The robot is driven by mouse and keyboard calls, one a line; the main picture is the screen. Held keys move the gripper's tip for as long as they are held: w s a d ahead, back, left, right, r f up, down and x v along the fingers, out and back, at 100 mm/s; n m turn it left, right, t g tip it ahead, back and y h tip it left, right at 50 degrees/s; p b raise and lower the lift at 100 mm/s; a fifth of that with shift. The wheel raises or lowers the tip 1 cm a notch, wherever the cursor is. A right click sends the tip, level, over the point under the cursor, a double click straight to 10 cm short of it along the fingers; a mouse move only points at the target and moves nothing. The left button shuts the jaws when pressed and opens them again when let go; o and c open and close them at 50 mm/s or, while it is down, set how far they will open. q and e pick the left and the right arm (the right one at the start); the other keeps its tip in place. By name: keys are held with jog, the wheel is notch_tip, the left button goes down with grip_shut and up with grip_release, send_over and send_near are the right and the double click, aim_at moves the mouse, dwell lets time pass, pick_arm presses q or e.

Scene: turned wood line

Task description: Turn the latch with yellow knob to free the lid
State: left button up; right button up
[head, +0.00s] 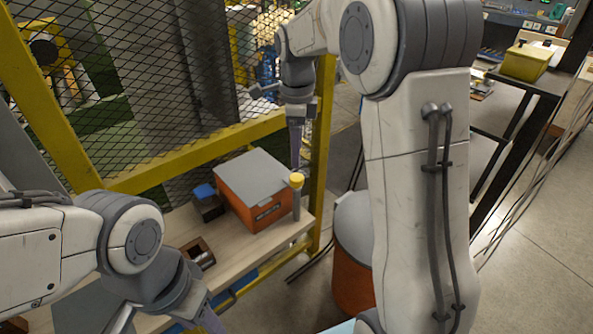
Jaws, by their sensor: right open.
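An orange box (243,217) with a grey lid (252,177) stands on a light wooden bench. A latch with a yellow knob (296,180) is at the box's right end, on top of a grey upright piece (297,205). The lid lies flat on the box. My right gripper (296,160) points down just above the yellow knob and is open; I cannot tell whether its fingers touch the knob. My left gripper (205,318) is low at the bottom edge, partly cut off, away from the box.
A yellow-framed mesh fence (170,165) stands behind the bench (238,255). A small dark tray with a blue item (204,191) is left of the box, and a brown holder (197,252) is in front. An orange bin with a grey top (352,260) stands right of the bench.

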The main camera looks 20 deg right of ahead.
aim_at(296, 177)
notch_tip(296, 177, down, 8)
jog(key=shift+r+p, duration=0.15)
jog(key=shift+p, duration=0.2)
grip_shut()
